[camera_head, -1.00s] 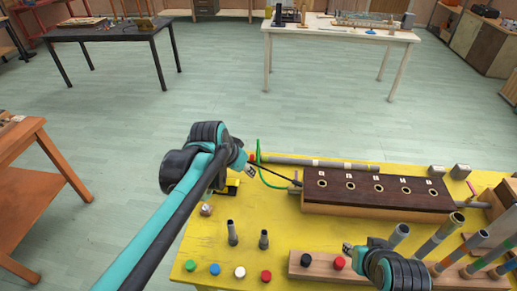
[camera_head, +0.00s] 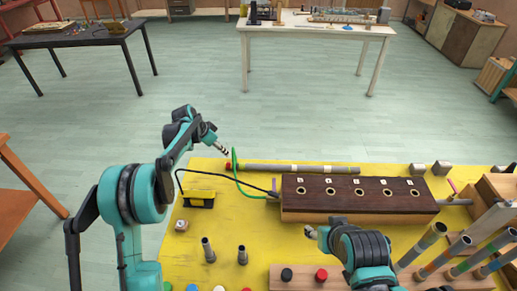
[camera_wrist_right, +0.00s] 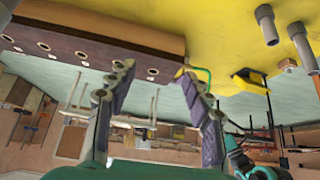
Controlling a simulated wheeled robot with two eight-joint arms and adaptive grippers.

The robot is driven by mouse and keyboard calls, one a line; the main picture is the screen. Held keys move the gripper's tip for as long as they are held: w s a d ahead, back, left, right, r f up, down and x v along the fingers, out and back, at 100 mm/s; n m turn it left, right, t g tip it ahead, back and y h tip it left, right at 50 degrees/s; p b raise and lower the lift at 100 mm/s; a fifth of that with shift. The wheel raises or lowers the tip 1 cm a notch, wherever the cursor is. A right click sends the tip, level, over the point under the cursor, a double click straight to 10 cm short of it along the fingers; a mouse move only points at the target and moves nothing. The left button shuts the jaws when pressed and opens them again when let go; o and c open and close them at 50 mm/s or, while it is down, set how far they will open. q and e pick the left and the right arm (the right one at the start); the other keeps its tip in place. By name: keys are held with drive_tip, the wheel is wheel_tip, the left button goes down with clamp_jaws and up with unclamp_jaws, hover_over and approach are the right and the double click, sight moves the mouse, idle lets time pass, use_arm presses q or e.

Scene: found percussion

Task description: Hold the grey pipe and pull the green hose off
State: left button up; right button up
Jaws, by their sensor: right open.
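The grey pipe (camera_head: 275,168) lies along the far edge of the yellow table, with pale bands and a red left end (camera_head: 228,166). The green hose (camera_head: 237,179) loops up by this end and curves down to the left end of the dark wooden box (camera_head: 358,196). It partly shows in the right wrist view (camera_wrist_right: 207,74). My left gripper (camera_head: 224,152) is beside the pipe's red end; its jaws are too small to read. My right gripper (camera_head: 309,232) is in front of the box; the right wrist view shows its fingers (camera_wrist_right: 158,75) apart and empty.
A black cable runs from a yellow-and-black case (camera_head: 198,199) to the box. Two short grey tubes (camera_head: 208,250) stand at the front left. A wooden rack (camera_head: 440,283) with several tubes stands at the front right.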

drive_tip(key=w+r+n+g, duration=0.1)
drive_tip(key=w+r+n, duration=0.15)
drive_tip(key=w, duration=0.25)
drive_tip(key=w+r+n, duration=0.1)
drive_tip(key=w+r, duration=0.3)
drive_tip(key=w, duration=0.2)
drive_tip(key=n+g, duration=0.6)
drive_tip(key=n, duration=0.7)
hover_over(293, 166)
wheel_tip(293, 166, down, 20)
drive_tip(key=shift+w+r, duration=0.1)
drive_tip(key=shift+r, duration=0.1)
drive_tip(key=shift+f+n, duration=0.35)
drive_tip(key=shift+f, duration=3.95)
